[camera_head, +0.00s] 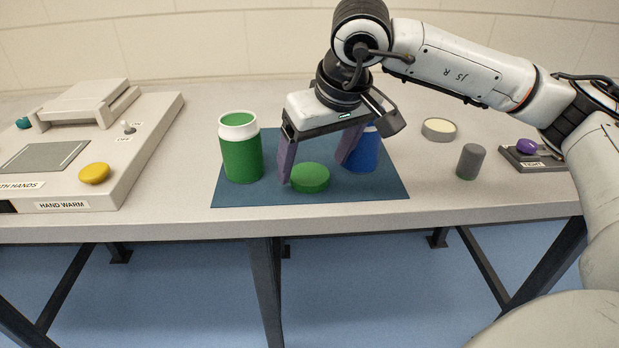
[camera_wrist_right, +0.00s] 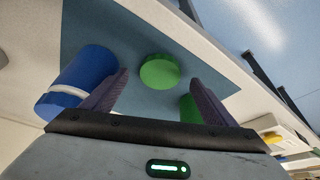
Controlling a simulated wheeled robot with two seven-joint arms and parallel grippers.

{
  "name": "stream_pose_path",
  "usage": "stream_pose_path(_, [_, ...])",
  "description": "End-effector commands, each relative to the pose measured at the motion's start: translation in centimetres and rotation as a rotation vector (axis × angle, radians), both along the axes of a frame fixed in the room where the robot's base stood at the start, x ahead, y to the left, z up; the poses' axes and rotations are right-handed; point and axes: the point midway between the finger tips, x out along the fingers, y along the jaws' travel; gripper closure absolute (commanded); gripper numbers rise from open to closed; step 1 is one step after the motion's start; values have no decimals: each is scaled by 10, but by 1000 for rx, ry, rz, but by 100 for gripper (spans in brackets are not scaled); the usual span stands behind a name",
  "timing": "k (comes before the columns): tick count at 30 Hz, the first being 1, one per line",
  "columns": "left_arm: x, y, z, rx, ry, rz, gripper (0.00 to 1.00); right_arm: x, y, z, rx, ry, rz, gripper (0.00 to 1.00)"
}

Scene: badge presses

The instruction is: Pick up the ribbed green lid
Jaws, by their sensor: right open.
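The ribbed green lid (camera_head: 310,178) lies on the blue mat near its front edge. My right gripper (camera_head: 315,172) is open above and just behind it, fingers pointing down, with nothing held. In the right wrist view the green lid (camera_wrist_right: 160,71) shows ahead of and between the two open fingertips (camera_wrist_right: 160,82). I cannot tell whether a finger touches it. My left gripper is not in view.
On the mat (camera_head: 232,198), a green jar (camera_head: 241,155) with a white rim stands left of the lid; a blue jar (camera_head: 362,155) stands right, partly hidden by my gripper. A press (camera_head: 150,125), a grey cylinder (camera_head: 471,161) and a round cream-topped piece (camera_head: 439,129) stand farther out.

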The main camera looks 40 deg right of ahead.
Motion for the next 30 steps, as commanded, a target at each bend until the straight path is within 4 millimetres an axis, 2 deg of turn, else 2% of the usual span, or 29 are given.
stream_pose_path(1, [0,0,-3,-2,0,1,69,2,-1,-9,0,1,-1,20])
stream_pose_path(4, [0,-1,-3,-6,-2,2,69,7,-1,-19,0,1,-1,20])
stream_pose_path(13, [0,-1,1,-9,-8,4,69,9,-1,-22,0,0,-1,20])
stream_pose_path(21, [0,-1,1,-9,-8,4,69,9,-1,-22,1,0,-1,63])
stream_pose_path(30, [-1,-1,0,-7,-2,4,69,9,-1,-15,2,-3,0,64])
